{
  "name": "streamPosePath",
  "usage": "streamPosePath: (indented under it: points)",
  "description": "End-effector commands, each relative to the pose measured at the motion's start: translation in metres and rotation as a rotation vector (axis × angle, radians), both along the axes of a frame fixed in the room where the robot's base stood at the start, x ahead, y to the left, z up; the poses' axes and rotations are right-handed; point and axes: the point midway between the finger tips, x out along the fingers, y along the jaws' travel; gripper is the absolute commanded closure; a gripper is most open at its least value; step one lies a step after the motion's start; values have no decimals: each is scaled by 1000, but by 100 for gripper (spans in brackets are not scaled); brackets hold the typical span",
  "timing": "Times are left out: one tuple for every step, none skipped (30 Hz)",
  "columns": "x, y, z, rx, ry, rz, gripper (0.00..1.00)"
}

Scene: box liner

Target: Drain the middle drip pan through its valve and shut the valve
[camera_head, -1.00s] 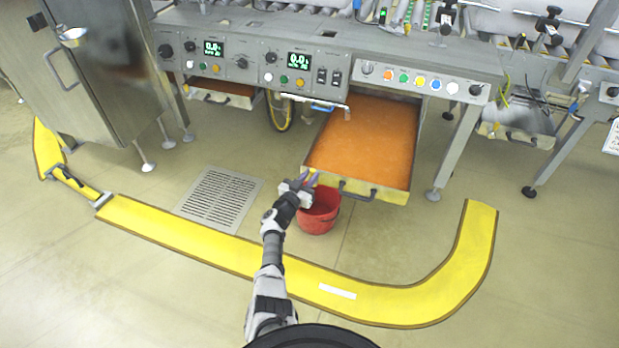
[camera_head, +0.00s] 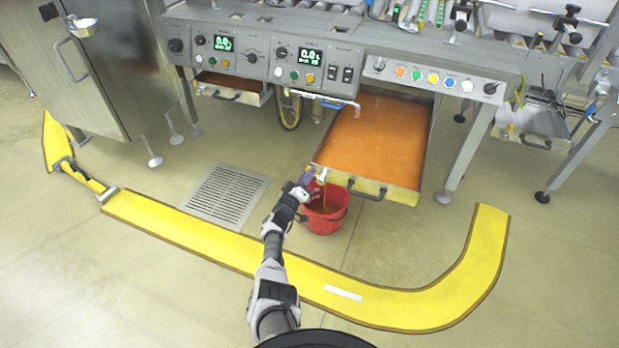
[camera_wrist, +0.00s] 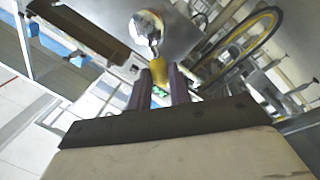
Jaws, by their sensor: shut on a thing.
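The middle drip pan (camera_head: 408,196) is pulled out from under the machine and holds orange-brown liquid. Its valve (camera_head: 322,175) is at the pan's front left corner. A thin brown stream (camera_head: 325,198) falls from there into the red bucket (camera_head: 330,222) standing on the floor below. My gripper (camera_head: 308,180) is at the valve from the left. In the wrist view my purple fingers (camera_wrist: 160,88) are shut on the yellow valve handle (camera_wrist: 160,70), with shiny metal valve parts (camera_wrist: 148,24) beyond it. The level inside the bucket is hard to see.
A floor grate (camera_head: 225,195) lies left of the bucket. A yellow barrier strip (camera_head: 200,228) curves across the floor in front. Another pan (camera_head: 232,88) sits under the machine at left. A machine leg (camera_head: 465,150) stands right of the middle pan.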

Motion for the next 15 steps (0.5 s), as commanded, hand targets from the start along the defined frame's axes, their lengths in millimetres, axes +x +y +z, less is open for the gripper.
streamPosePath:
  points:
    - [0,1,-3,-25,10,0,100]
    - [0,1,-4,-39,14,0,100]
    - [0,1,-5,-58,21,0,100]
    - [1,2,-5,-70,25,0,100]
    - [1,2,-6,-81,28,-1,100]
    - [1,2,-6,-95,33,-1,100]
    - [1,3,-6,-105,36,-1,100]
    - [1,3,-7,-113,38,0,100]
    - [1,3,-7,-122,41,0,100]
    - [1,3,-7,-128,43,0,100]
    - [1,3,-7,-134,45,-1,100]
    - [1,3,-7,-139,46,-1,100]
    - [1,3,-7,-142,47,-1,100]
    - [1,3,-8,-145,49,-1,100]
    - [1,3,-8,-147,49,0,100]
